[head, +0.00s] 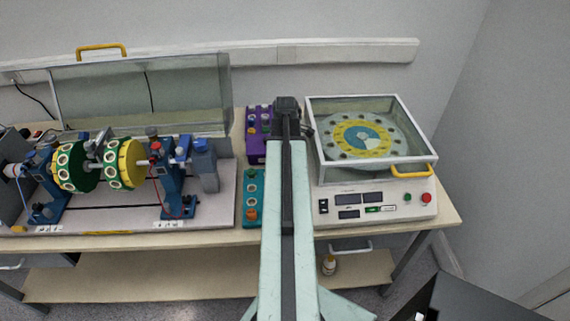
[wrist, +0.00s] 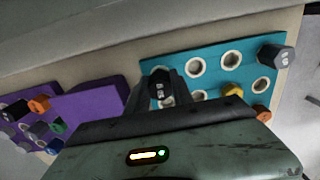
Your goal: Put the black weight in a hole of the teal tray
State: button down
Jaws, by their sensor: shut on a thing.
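The black weight (wrist: 160,82) is between the two fingers of my gripper (wrist: 160,92) in the wrist view. The gripper is shut on it. It overlaps the left end of the teal tray (wrist: 212,54); I cannot tell whether it is above a hole or in one. The tray shows several empty pale-rimmed holes, a grey weight (wrist: 272,55) at the right end, a yellow weight (wrist: 233,90) and an orange weight (wrist: 262,112). In the head view the teal tray (head: 251,184) is left of my arm, which hides part of it. The gripper (head: 287,104) shows small there, fingers unclear.
A purple tray (wrist: 92,99) with several coloured weights lies left of the teal tray in the wrist view. In the head view, a rotor rig (head: 110,165) stands left and a lidded balancing machine (head: 372,205) right, close to my arm.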

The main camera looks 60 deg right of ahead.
jog(key=shift+f+b, duration=0.7)
jog(key=shift+f, duration=0.05)
jog(key=c, duration=1)
grip_release()
jog(key=shift+c, duration=0.2)
jog(key=shift+r, duration=0.1)
notch_tip(320, 180, up, 8)
jog(key=p, duration=0.8)
jog(key=shift+r, duration=0.1)
